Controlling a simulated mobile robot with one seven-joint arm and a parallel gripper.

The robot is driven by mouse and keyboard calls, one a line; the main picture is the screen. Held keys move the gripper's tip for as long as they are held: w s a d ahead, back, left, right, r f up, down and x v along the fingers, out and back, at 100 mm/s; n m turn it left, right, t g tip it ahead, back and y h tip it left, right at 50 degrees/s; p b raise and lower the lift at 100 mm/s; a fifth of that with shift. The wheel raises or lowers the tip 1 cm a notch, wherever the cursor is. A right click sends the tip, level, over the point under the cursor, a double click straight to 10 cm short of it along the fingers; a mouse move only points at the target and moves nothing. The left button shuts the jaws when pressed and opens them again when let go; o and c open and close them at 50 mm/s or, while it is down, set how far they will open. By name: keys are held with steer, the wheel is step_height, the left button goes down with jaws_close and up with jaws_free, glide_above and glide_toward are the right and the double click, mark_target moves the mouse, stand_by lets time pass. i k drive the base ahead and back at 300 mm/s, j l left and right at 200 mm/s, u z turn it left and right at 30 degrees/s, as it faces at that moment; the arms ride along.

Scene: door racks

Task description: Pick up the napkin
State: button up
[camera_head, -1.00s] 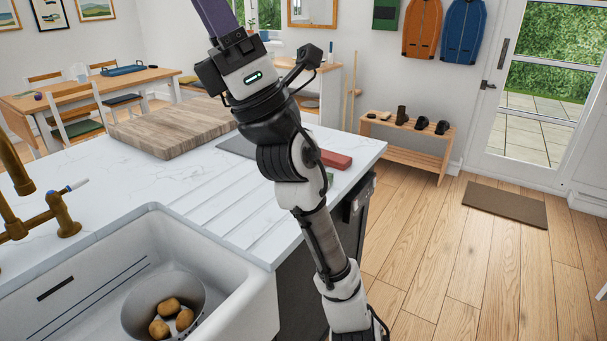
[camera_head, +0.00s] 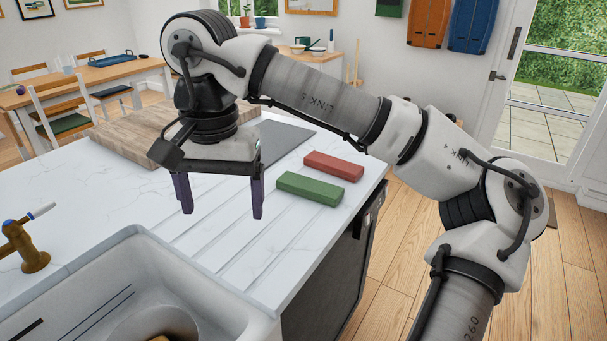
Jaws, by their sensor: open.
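My gripper (camera_head: 221,212) points down above the white counter (camera_head: 100,215), its two purple fingers wide apart with nothing between them. I cannot tell for certain which thing is the napkin. A flat dark grey rectangle (camera_head: 287,138) lies on the counter behind my gripper and is partly hidden by my arm. A red oblong block (camera_head: 334,166) and a green oblong block (camera_head: 310,189) lie side by side near the counter's right edge, to the right of my gripper and apart from it.
A thick wooden board (camera_head: 125,135) lies behind my gripper, partly hidden by it. The white sink (camera_head: 105,275) is at the front left, with a brass tap (camera_head: 32,258) beside it. Grooves run across the counter under my gripper. The left part of the counter is clear.

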mark_target(328, 195)
steer(key=i+l+u, duration=0.25)
steer(key=l, duration=0.35)
steer(key=i+l+u, duration=0.1)
steer(key=i+l, duration=0.15)
steer(key=i+l+u, duration=0.15)
steer(key=l, duration=0.3)
steer(key=i+l+u, duration=0.1)
steer(key=l, duration=0.25)
steer(key=i+l+u, duration=0.1)
steer(key=l, duration=0.3)
steer(key=i+l+u, duration=0.15)
steer(key=l, duration=0.2)
